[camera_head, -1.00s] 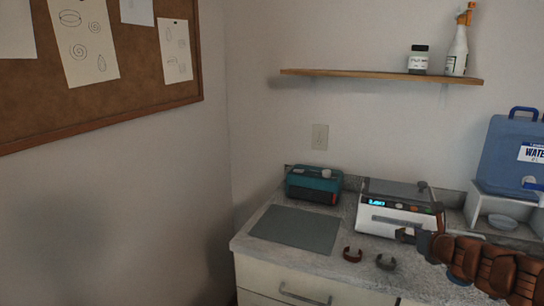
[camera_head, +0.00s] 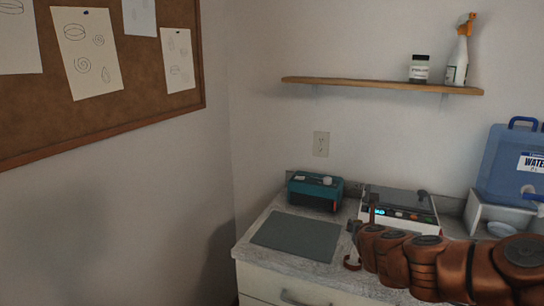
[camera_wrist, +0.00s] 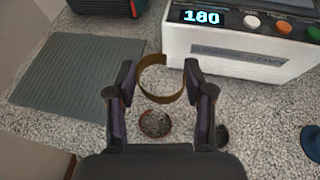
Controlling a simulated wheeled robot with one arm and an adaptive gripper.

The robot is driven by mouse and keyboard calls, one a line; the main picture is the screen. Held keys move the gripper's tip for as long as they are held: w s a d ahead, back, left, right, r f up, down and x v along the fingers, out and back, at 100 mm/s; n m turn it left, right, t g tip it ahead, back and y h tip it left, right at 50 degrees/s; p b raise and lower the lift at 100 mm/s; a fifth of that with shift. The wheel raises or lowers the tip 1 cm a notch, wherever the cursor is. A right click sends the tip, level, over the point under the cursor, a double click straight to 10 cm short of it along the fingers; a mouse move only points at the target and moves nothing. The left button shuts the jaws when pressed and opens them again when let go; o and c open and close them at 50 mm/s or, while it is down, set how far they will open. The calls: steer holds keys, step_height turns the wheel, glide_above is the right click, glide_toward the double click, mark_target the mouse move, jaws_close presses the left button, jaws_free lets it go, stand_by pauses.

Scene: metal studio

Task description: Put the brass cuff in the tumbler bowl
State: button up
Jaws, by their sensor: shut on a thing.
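The brass cuff (camera_wrist: 160,97), an open yellow-brown ring, is between the two fingertips of my gripper (camera_wrist: 160,78) in the wrist view. My gripper is shut on its sides and holds it over the speckled counter. In the head view my gripper (camera_head: 357,229) is in front of the white machine, and the cuff cannot be made out clearly. I cannot single out the tumbler bowl with certainty; my arm hides part of the counter at the right.
A grey mat (camera_head: 297,236) and a teal box (camera_head: 315,190) are to the left. The white machine (camera_wrist: 240,50) with a lit display stands behind. A small bowl (camera_head: 502,229) is under the water tank (camera_head: 510,165).

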steer(key=s+a+r+m+h+p, duration=0.1)
steer(key=s+a+r, duration=0.1)
steer(key=a, duration=0.5)
steer(key=shift+s+r+g, duration=0.15)
steer(key=shift+r+g, duration=0.15)
steer(key=shift+r, duration=0.2)
steer(key=shift+d, duration=0.1)
